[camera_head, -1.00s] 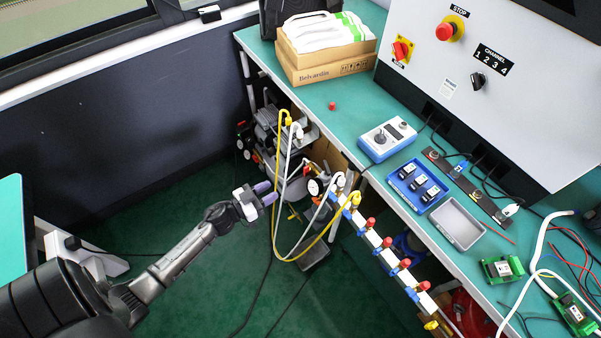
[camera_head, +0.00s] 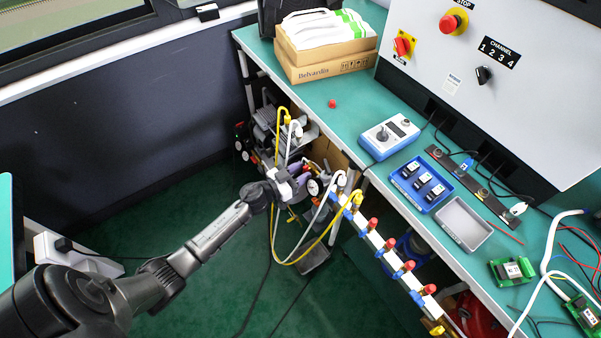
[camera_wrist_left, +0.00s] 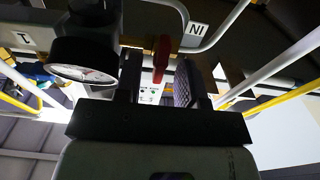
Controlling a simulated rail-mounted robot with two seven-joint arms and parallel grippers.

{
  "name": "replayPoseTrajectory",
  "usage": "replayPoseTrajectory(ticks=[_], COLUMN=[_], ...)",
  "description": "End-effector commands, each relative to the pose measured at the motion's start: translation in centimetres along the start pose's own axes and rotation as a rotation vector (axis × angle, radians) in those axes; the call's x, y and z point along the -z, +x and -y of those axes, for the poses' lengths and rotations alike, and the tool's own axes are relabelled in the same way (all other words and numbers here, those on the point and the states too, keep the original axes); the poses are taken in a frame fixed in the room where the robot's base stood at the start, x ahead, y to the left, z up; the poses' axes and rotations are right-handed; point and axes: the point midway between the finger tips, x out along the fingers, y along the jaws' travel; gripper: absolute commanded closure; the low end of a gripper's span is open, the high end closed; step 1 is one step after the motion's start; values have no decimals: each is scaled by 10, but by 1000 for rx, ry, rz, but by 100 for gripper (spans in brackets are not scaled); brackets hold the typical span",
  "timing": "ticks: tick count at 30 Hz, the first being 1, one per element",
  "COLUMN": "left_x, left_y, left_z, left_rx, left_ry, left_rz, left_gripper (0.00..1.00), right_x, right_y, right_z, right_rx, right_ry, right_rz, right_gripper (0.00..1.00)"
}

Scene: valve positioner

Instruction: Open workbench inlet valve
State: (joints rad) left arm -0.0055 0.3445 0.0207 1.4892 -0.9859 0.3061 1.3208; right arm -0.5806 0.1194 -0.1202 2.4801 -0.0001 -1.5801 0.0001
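My right gripper is not in view.
A round gauge (camera_wrist_left: 86,58) sits close beside the left finger in the wrist view. Yellow (camera_head: 275,232) and white (camera_head: 316,215) hoses hang around the gripper. A manifold with red-capped valves (camera_head: 391,262) runs along the bench edge (camera_head: 350,160).

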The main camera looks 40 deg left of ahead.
Motion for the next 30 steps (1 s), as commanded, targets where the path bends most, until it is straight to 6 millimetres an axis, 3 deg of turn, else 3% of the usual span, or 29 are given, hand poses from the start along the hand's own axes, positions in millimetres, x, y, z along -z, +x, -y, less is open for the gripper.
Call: replayPoseTrajectory(ticks=[7, 18, 30], left_x=[0, 0, 1], left_y=[0, 0, 0], left_z=[0, 0, 0], left_rx=[0, 0, 0], left_ry=[0, 0, 40], left_rz=[0, 0, 0], left_gripper=[66, 100, 100], right_x=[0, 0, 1], right_y=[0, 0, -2], right_z=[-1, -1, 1], right_rx=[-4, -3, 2], right_ry=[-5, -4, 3], right_rz=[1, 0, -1], right_gripper=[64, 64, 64])
